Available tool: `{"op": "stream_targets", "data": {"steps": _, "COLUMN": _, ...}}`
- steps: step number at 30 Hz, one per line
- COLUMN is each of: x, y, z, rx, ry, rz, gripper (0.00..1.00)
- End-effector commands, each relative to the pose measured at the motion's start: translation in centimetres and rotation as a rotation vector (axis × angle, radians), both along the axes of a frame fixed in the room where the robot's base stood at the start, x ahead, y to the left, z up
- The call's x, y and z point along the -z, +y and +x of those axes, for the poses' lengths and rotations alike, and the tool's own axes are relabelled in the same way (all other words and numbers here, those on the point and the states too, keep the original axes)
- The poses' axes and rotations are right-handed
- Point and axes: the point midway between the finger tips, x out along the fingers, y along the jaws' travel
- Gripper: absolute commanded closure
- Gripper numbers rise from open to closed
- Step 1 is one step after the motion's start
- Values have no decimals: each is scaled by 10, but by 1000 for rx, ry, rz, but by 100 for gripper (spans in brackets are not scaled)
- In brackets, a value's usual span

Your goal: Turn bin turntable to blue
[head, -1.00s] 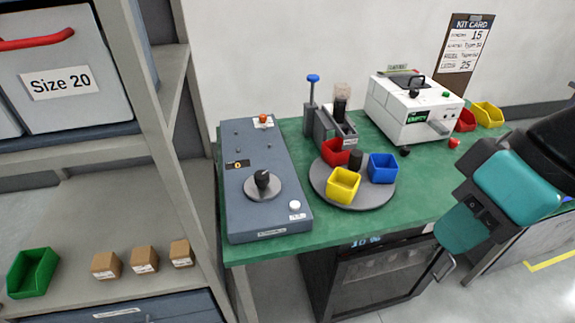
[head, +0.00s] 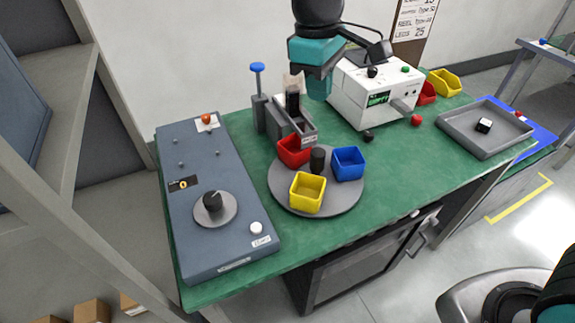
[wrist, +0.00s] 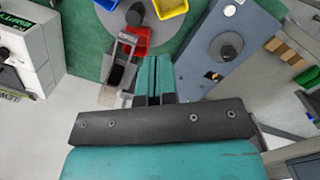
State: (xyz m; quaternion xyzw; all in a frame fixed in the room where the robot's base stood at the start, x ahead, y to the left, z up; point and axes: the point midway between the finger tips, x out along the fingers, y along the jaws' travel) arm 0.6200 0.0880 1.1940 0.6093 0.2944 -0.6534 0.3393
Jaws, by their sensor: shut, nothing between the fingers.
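The bin turntable (head: 342,196) is a round grey disc with a dark centre knob (head: 317,158). It bears a red bin (head: 293,149) at back left, a yellow bin (head: 307,192) at the front and a blue bin (head: 347,163) at right. In the wrist view the red bin (wrist: 138,41) is nearest my fingers, with the yellow bin (wrist: 171,7) and part of the blue bin (wrist: 107,4) beyond. My gripper (wrist: 154,62) is shut and empty. In the head view my teal gripper (head: 319,92) hangs behind the turntable, above the bench and apart from the bins.
A grey fixture (head: 290,122) with a blue-topped lever (head: 257,67) stands close behind the turntable. A control panel (head: 205,232) with a dial lies left. A white tester (head: 370,92) stands behind right.

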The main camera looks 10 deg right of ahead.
Motion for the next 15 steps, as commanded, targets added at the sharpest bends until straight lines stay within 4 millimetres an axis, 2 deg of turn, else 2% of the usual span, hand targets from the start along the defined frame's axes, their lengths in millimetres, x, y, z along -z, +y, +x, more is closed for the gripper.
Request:
{"op": "stream_targets", "data": {"steps": 1, "x": 15, "y": 17, "z": 20, "rx": -35, "ry": 19, "rz": -47, "gripper": 100}}
{"op": "stream_targets", "data": {"steps": 3, "x": 35, "y": 37, "z": 43, "rx": -74, "ry": 44, "rz": -105, "gripper": 100}}
{"op": "stream_targets", "data": {"steps": 6, "x": 66, "y": 65, "z": 62, "rx": -119, "ry": 84, "rz": -168, "gripper": 100}}
{"op": "stream_targets", "data": {"steps": 12, "x": 120, "y": 105, "z": 69, "rx": -167, "ry": 151, "rz": -228, "gripper": 100}}
{"op": "stream_targets", "data": {"steps": 15, "x": 135, "y": 115, "z": 67, "rx": -177, "ry": 170, "rz": -236, "gripper": 100}}
